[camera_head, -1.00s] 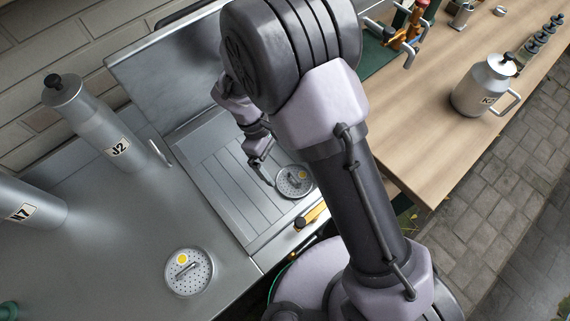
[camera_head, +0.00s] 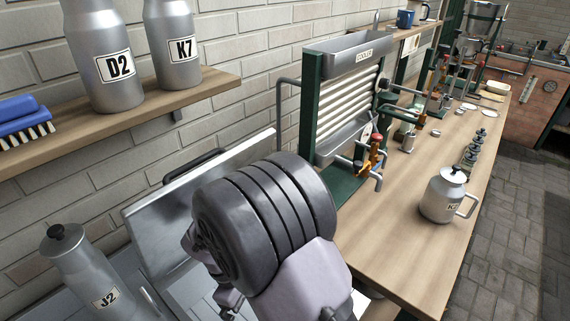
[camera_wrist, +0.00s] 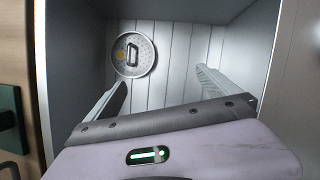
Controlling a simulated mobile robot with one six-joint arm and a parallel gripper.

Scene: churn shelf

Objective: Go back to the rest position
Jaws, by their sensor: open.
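In the wrist view my gripper (camera_wrist: 162,77) is open, its two fingers spread wide with nothing between them. Beyond the fingers, a round perforated metal disc (camera_wrist: 146,62) with a bar handle and a yellow dot lies on the ribbed floor of a metal basin (camera_wrist: 180,85). The disc is apart from the fingers, up and left of the gap between them. In the head view my arm fills the lower middle and hides most of the basin. The fingers cannot be made out there.
A raised metal lid (camera_head: 180,220) stands behind my arm. Can J2 (camera_head: 88,270) is at lower left. Cans D2 (camera_head: 105,62) and K7 (camera_head: 172,50) and a blue brush (camera_head: 25,122) are on the wall shelf. A green-framed cooler (camera_head: 345,95) and a lidded jug (camera_head: 440,198) occupy the wooden bench.

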